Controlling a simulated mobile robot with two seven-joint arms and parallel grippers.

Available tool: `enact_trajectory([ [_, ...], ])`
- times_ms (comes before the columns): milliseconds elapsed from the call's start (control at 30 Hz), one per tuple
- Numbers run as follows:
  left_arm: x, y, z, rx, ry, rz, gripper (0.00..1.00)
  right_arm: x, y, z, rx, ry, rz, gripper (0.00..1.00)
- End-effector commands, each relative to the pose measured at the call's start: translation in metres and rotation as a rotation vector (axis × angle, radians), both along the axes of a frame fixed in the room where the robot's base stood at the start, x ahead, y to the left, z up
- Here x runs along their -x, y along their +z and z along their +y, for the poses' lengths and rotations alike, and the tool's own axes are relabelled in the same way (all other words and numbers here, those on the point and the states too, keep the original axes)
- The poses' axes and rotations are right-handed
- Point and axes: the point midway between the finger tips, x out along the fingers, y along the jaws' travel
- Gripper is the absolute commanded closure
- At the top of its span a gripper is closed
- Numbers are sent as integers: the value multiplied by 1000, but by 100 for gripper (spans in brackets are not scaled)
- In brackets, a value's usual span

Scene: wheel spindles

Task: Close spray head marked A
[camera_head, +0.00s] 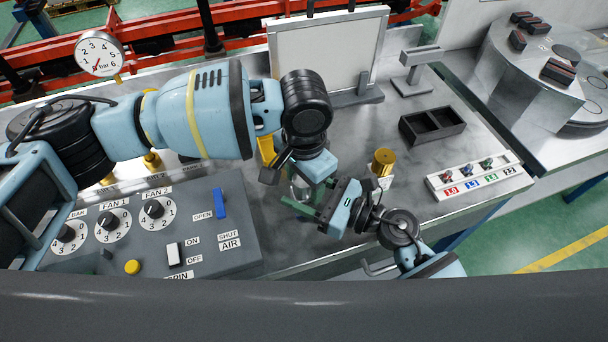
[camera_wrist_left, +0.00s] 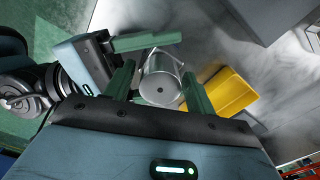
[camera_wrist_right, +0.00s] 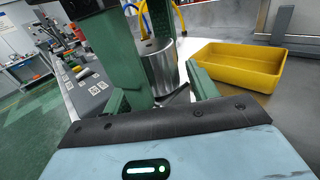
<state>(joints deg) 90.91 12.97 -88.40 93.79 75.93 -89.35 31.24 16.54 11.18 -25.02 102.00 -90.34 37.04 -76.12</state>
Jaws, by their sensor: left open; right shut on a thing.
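A steel cylinder with a small hole in its end face shows in the left wrist view (camera_wrist_left: 160,82) and the right wrist view (camera_wrist_right: 160,68). My right gripper (camera_wrist_right: 158,90) is shut on it from the side. My left gripper (camera_wrist_left: 160,85) is open, with its fingers either side of the cylinder's end. In the head view the two grippers meet at the bench front and mostly hide the cylinder (camera_head: 301,188). Brass fittings (camera_head: 152,160) stand behind the control panel, partly hidden by my left arm. I cannot read a letter A on any of them.
A yellow tray (camera_wrist_right: 235,65) lies close to the grippers. A brass cylinder (camera_head: 383,161) stands to their right. The grey control panel (camera_head: 215,250) has dials and switches. A black two-part bin (camera_head: 432,125) and a white panel of small levers (camera_head: 475,175) stand farther right.

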Motion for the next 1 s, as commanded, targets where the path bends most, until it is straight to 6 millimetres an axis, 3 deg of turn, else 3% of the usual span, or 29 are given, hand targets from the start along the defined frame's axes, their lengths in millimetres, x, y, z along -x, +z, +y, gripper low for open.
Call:
enact_trajectory([
  [100, 0, 0, 0, 0, 0, 0, 45, 0, 0, 0, -1, 0, 0, 100],
  [433, 0, 0, 0, -1, -1, 1, 88, 0, 0, 0, -1, 0, 0, 100],
  [633, 1, 0, 0, 0, -70, 1, 89, 0, 0, 0, -1, 0, 0, 100],
  [1000, 1, 0, 0, -1, -516, 1, 89, 0, 1, 0, -1, -1, 0, 100],
])
